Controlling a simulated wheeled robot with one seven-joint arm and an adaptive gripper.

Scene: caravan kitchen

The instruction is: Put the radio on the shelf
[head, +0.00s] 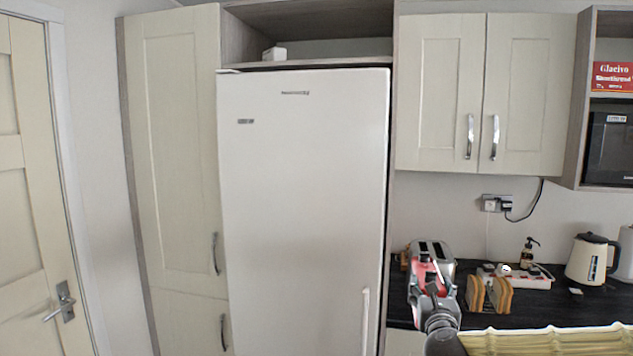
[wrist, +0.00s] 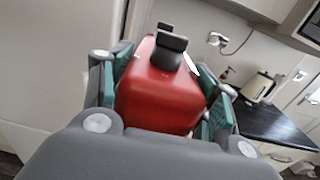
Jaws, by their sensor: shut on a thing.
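A red box-like thing with black parts on top, which looks like the radio (wrist: 158,98), is between the green-padded fingers of my gripper (wrist: 170,88) in the wrist view. The fingers are shut on it from both sides. In the head view the radio (head: 424,272) is a small red patch, mostly hidden by my gripper (head: 428,284), in front of the counter. An open shelf (head: 320,63) lies above the fridge. Another open shelf (head: 611,97) is at the far right above a microwave. The pictures do not show which shelf is meant.
The tall white fridge (head: 300,200) stands left of my gripper. A toaster (head: 436,250), a wooden rack (head: 488,295) and a kettle (head: 590,258) stand on the dark counter. Closed cupboards (head: 485,90) hang above. A small white box (head: 274,54) sits above the fridge.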

